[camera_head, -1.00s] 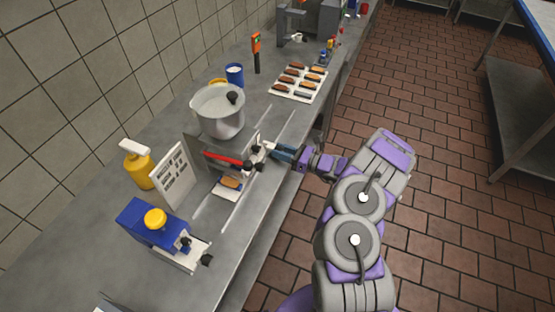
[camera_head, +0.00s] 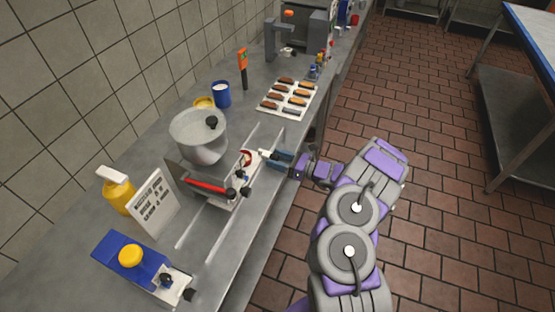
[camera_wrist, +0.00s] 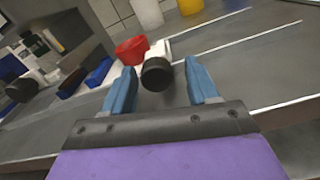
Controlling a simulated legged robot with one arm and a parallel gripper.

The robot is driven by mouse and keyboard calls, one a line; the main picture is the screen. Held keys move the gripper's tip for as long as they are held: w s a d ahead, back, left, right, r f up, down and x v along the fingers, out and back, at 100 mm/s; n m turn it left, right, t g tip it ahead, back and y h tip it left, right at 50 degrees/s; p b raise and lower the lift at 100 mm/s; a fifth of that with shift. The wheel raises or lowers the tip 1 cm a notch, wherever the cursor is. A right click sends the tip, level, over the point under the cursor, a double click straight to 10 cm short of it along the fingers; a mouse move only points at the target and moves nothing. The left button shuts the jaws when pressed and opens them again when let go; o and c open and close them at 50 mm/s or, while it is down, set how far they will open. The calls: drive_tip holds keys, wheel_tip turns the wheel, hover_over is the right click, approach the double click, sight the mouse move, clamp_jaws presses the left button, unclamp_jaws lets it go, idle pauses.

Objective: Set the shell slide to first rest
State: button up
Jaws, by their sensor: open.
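The shell slide looks like the pale carriage (camera_head: 222,198) on the two long rails of the counter. It sits partly under a red-handled lever (camera_head: 205,187), which hides much of it, and the shell is hard to make out. My gripper (camera_head: 268,155) is at the right side of the rails, by a small white part near the lever station. In the wrist view my open gripper (camera_wrist: 160,82) has a black knob (camera_wrist: 157,74) on a white stem between its blue fingertips. I cannot tell whether either finger touches the knob.
A grey pot (camera_head: 200,140) stands behind the rails. A printed card (camera_head: 152,205), yellow bottle (camera_head: 116,192) and blue device (camera_head: 135,260) stand on the left. A white tray of several filled shells (camera_head: 289,97) lies beyond. A red rounded object (camera_wrist: 131,50) shows behind the knob.

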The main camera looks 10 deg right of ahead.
drive_tip(key=p+v, duration=0.3)
drive_tip(key=v, duration=1.4)
drive_tip(key=shift+d, duration=0.2)
